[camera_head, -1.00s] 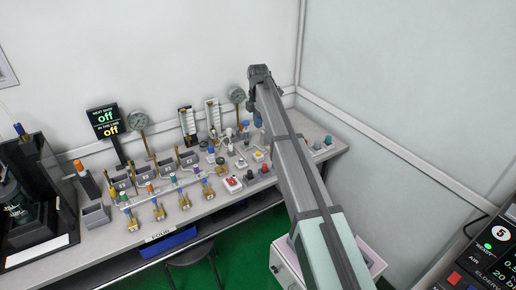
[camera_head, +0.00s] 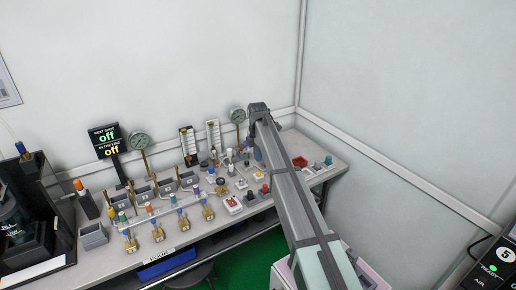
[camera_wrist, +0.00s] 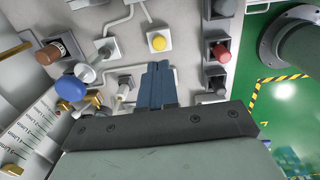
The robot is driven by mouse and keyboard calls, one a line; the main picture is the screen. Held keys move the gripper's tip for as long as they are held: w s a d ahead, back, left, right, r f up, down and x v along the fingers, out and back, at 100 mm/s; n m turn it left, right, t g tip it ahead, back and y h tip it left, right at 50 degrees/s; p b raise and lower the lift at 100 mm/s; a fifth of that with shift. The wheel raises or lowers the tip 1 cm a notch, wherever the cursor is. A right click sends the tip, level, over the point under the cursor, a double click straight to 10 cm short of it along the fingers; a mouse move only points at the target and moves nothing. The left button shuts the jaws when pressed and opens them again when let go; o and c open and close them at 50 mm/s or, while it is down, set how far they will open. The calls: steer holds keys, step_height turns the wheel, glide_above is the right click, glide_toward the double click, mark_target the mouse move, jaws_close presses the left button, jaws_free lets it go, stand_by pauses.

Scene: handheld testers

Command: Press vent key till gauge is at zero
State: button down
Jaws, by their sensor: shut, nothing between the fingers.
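My gripper (camera_wrist: 157,70) is shut and empty, its blue fingers together above the grey bench panel in the wrist view. A yellow button (camera_wrist: 158,42) in a white square housing lies just beyond the fingertips, apart from them in the picture. It also shows as a small yellow spot in the head view (camera_head: 259,174). No readable label tells which control is the vent key. Two round gauges stand at the back of the bench, one at the left (camera_head: 139,140) and one beside my arm (camera_head: 237,115). Their needles are too small to read.
A red knob (camera_wrist: 219,50) and a brown knob (camera_wrist: 50,53) flank the yellow button. A blue knob (camera_wrist: 70,88) stands close left of my gripper. Brass valves (camera_head: 158,234) line the bench front.

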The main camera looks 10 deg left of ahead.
mark_target(259, 174)
steer(key=shift+w+f, duration=0.2)
steer(key=shift+f, duration=3.4)
steer(key=shift+f, duration=1)
steer(key=shift+s, duration=0.1)
step_height(259, 174, up, 15)
steer(key=shift+s+f, duration=0.15)
steer(key=shift+s, duration=0.15)
